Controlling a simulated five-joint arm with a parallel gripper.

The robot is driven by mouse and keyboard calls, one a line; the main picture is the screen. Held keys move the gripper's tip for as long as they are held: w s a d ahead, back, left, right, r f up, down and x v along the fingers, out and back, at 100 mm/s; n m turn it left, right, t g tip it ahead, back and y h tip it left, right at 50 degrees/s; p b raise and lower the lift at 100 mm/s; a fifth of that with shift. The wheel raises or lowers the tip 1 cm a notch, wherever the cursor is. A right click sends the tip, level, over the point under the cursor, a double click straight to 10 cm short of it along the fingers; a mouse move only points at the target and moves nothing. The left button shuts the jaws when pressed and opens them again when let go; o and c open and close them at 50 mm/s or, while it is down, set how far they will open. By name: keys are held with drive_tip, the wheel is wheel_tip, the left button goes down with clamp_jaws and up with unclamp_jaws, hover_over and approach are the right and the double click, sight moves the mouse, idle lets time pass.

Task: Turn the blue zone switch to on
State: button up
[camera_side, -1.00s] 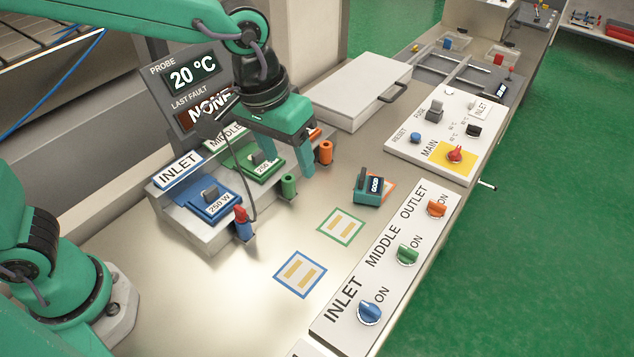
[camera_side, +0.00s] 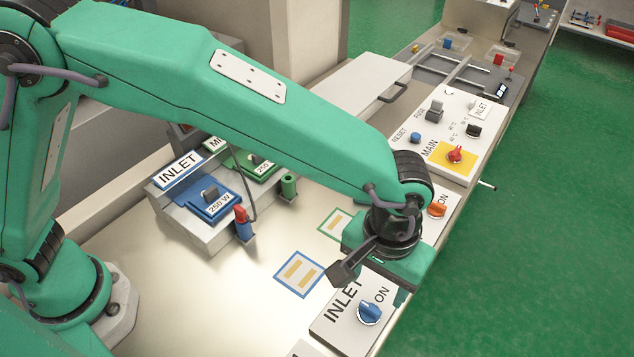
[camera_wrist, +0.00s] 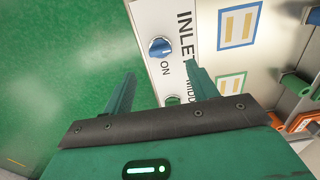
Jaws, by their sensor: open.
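The blue zone switch (camera_side: 369,311) is a round knob with a pale mark, on the white panel (camera_side: 335,325) beside the words INLET and ON. I cannot tell exactly which way its mark points. In the wrist view the blue switch (camera_wrist: 160,47) lies just beyond and between my fingertips, with ON on the side nearer the gripper. My gripper (camera_wrist: 160,75) is open and empty, with its two fingers apart. In the side view my gripper (camera_side: 392,272) hangs over the panel behind the blue switch and hides the green switch and the word MIDDLE.
The orange switch (camera_side: 437,209) is partly visible behind my gripper. A blue-framed mark (camera_side: 300,273) lies on the table left of the panel. The heater block (camera_side: 205,238) with a red-topped plug stands farther left. Green floor (camera_side: 540,260) lies beyond the table's right edge.

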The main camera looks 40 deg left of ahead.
sight(371, 307)
drive_tip(key=shift+f, duration=0.15)
drive_tip(key=shift+f, duration=3.75)
drive_tip(key=c, duration=1)
